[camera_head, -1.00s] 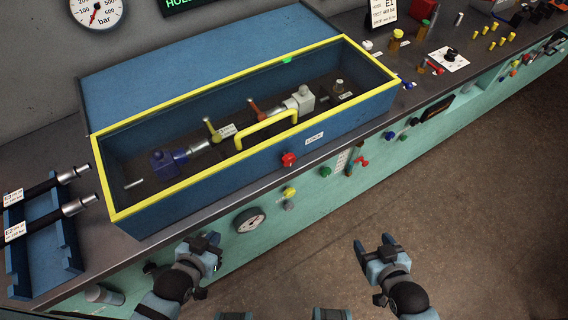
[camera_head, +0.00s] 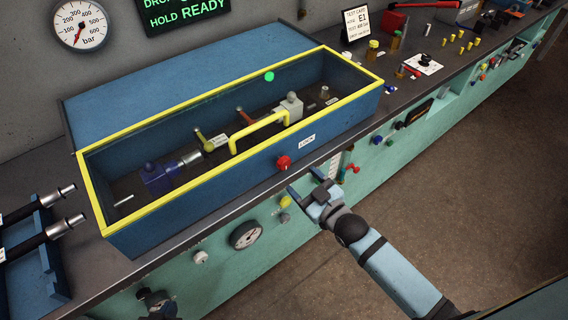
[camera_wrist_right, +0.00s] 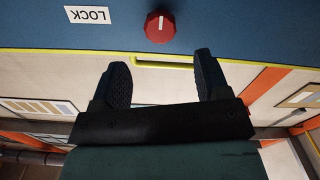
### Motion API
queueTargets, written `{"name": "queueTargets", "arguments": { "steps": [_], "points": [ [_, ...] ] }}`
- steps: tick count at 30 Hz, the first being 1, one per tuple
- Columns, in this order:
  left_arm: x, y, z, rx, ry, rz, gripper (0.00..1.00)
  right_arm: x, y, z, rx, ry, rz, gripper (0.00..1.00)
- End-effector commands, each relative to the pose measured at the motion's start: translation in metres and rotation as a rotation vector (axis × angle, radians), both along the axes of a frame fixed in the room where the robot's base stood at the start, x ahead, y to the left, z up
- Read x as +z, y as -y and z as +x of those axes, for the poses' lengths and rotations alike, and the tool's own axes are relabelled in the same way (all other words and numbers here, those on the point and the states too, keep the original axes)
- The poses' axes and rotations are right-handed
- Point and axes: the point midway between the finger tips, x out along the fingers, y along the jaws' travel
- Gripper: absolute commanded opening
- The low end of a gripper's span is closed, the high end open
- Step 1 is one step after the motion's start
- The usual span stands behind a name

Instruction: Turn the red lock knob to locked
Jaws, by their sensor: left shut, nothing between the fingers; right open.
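The red lock knob (camera_head: 284,163) is on the front wall of the blue test box (camera_head: 230,188), left of the LOCK label (camera_head: 307,142). In the right wrist view the knob (camera_wrist_right: 160,27) bears a white line that looks upright, and the label (camera_wrist_right: 87,15) is upside down. My right gripper (camera_head: 305,183) is open and empty, just in front of and below the knob. In the right wrist view its fingertips (camera_wrist_right: 160,63) are apart, with the knob beyond the gap and not touched. My left gripper (camera_head: 155,300) is shut and empty at the bottom left, partly cut off.
The yellow-framed box lid with its yellow handle (camera_head: 232,145) is down over the hose fittings. Hoses lie in a blue rack (camera_head: 55,262) at the left. A screen (camera_head: 185,12) reads HOLD READY.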

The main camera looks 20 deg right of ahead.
Motion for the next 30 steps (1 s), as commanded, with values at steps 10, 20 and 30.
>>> {"name": "queueTargets", "arguments": {
  "steps": [10,20,30],
  "points": [
    [0.002,-0.002,-0.003,0.003,-0.009,0.004,0.00,0.000,-0.022,0.059,0.000,-0.001,0.001,0.69],
    [0.000,-0.002,-0.004,0.003,-0.014,0.005,0.00,-0.001,-0.026,0.071,0.000,-0.003,0.001,0.69],
    [0.003,-0.002,-0.003,0.003,-0.009,0.004,0.00,-0.001,-0.026,0.071,0.000,-0.003,0.001,0.23]
  ]
}}
